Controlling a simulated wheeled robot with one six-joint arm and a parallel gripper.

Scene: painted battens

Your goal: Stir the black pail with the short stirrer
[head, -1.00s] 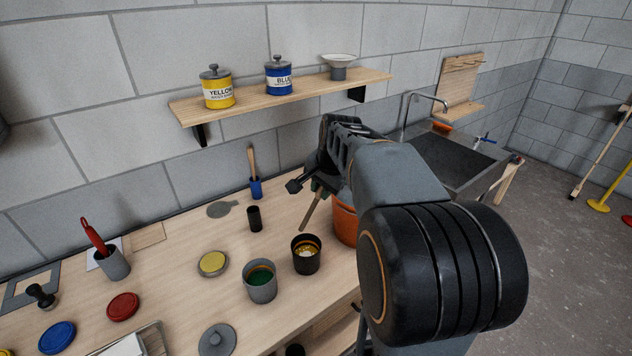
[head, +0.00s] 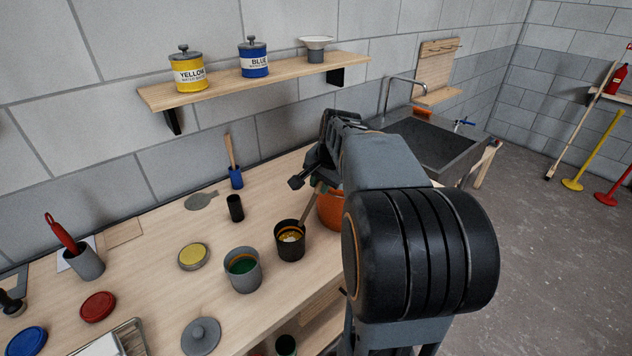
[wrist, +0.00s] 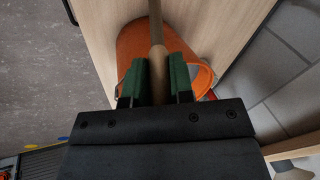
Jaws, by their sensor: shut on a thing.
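The black pail (head: 290,248) stands on the bench with yellow and white contents showing inside. The short stirrer (head: 309,207) is a wooden stick, tilted, its lower end at or inside the mouth of the black pail; I cannot tell how deep it reaches. My gripper (head: 319,186) is above and right of the pail, partly hidden by my arm. In the wrist view my gripper (wrist: 159,82) has its green pads shut on the wooden stirrer (wrist: 157,62). The pail does not show clearly in the wrist view.
A grey pail (head: 243,275) with green contents stands left of the black pail. An orange bucket (head: 331,212) is close behind on the right. A small black cup (head: 235,208), a yellow lid (head: 194,257) and a blue holder (head: 236,180) with a wooden handle stand nearby.

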